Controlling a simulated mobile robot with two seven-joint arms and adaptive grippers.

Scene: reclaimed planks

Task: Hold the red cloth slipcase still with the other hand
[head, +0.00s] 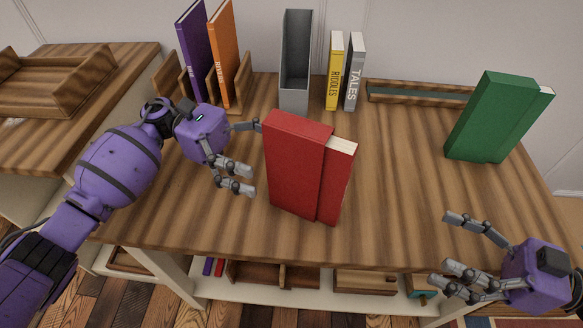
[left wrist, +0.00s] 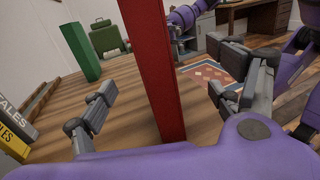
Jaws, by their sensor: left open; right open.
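The red cloth slipcase (head: 291,166) stands upright on the plank table, with a red book (head: 335,182) with pale pages jutting from its right side. In the left wrist view the red slipcase (left wrist: 156,70) rises between my left gripper's spread fingers. My left gripper (head: 250,157) is open at the slipcase's left side, one finger toward its far face and the others toward its near face. I cannot tell whether any finger touches it. My right gripper (head: 442,248) is open and empty at the table's front right edge, apart from the slipcase and book.
A green slipcase (head: 486,120) with its book stands at the right. At the back are a purple book (head: 193,50) and an orange book (head: 224,55) in a wooden rack, a grey holder (head: 294,90), a yellow book (head: 334,70) and a grey book (head: 355,72). The table's middle right is clear.

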